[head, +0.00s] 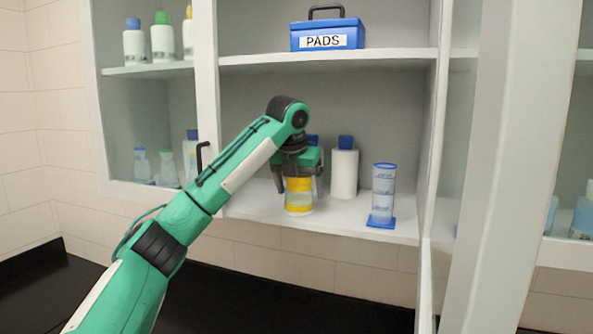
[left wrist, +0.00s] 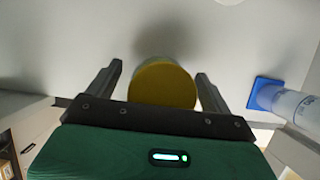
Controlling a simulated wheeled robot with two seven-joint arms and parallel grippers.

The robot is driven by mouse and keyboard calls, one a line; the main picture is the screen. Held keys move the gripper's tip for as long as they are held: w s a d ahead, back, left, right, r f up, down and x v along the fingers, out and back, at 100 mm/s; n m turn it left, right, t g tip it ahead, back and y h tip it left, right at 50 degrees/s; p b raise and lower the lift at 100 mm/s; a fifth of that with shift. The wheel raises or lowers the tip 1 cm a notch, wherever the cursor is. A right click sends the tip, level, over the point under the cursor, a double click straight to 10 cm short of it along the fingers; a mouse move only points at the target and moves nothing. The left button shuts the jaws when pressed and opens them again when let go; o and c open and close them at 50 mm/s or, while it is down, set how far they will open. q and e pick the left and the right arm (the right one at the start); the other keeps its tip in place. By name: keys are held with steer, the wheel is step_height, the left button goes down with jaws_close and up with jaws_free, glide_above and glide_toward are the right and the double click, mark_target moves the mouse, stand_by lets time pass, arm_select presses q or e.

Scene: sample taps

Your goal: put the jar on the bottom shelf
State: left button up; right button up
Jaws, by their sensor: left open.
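The jar (head: 299,202) is a clear container with a yellow lid and a yellow band, standing upright on the bottom shelf (head: 345,222) near its front edge. In the left wrist view its round yellow lid (left wrist: 162,86) lies between the fingers. My left gripper (head: 299,190) is over the jar, pointing down, with its fingers on both sides of it. It is open, and the left wrist view (left wrist: 160,85) shows a gap between each finger and the lid. My right gripper is not in view.
A white bottle with a blue cap (head: 344,170) stands just behind the jar. A clear measuring cylinder on a blue base (head: 382,195) stands to the right. A blue PADS box (head: 327,33) sits on the upper shelf (head: 390,56). The cabinet's open door (head: 500,180) stands at the right.

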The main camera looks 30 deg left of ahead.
mark_target(293, 193)
arm_select(q)
steer(key=b+v, duration=0.1)
steer(key=v, duration=0.9)
steer(key=shift+s+b, duration=0.1)
steer(key=shift+b, duration=0.3)
steer(key=shift+s+r, duration=0.3)
steer(key=shift+r, duration=0.35)
